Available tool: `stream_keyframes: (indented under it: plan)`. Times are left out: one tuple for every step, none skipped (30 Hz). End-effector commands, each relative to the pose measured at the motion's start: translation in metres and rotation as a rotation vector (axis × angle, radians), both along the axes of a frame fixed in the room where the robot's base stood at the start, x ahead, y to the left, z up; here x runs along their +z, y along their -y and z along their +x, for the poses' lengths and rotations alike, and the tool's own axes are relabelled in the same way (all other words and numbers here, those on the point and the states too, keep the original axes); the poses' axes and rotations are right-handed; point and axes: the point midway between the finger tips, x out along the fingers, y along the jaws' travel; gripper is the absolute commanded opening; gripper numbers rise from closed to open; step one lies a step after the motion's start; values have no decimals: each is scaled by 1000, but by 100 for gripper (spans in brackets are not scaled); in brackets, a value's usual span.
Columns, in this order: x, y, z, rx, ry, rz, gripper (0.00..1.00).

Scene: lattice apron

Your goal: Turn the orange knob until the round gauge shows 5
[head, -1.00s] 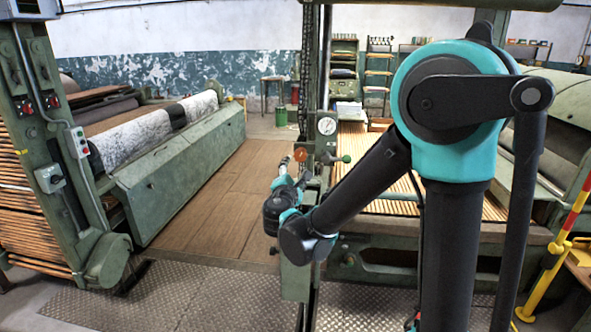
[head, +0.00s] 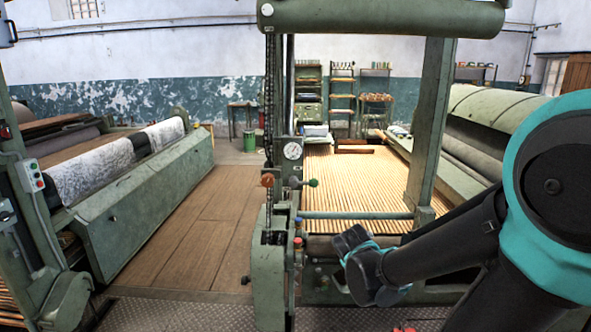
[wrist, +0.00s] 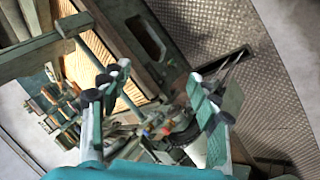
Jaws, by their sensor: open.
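The orange knob (head: 267,180) sits on the left side of the green machine post in the head view. The round gauge (head: 293,150), with a white face, is just above and right of it; its needle is too small to read. My gripper (wrist: 158,80) is open and empty in the wrist view, its two fingers well apart. In the head view my wrist is right of and below the knob, clear of it, and the fingers cannot be made out there. The wrist view does not clearly show the orange knob or gauge.
A green-ended lever (head: 313,183) is right of the orange knob. A horizontal green bar (head: 360,215) crosses beside the post. Wooden floor (head: 185,235) lies open to the left.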

Motion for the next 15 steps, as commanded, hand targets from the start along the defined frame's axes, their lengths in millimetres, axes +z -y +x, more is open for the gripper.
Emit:
stream_keyframes:
  plan:
    - [-12, 10, -23, -90, -28, 98, 61]
    - [-18, 11, -34, -138, -42, 157, 61]
    - [-26, 11, -48, -197, -60, 230, 61]
    - [-31, 10, -58, -237, -73, 281, 61]
    - [-35, 9, -67, -275, -82, 329, 61]
    - [-39, 7, -77, -318, -95, 385, 61]
    - [-42, 5, -83, -346, -104, 422, 61]
    - [-44, 3, -88, -370, -111, 454, 61]
    - [-46, 1, -94, -397, -117, 491, 61]
    - [-48, -1, -97, -412, -121, 513, 61]
    - [-49, -2, -100, -424, -125, 529, 61]
    - [-49, -4, -102, -435, -129, 546, 61]
    - [-50, -5, -103, -441, -131, 554, 61]
    - [-50, -5, -104, -445, -132, 559, 61]
    - [-50, -6, -104, -446, -133, 563, 61]
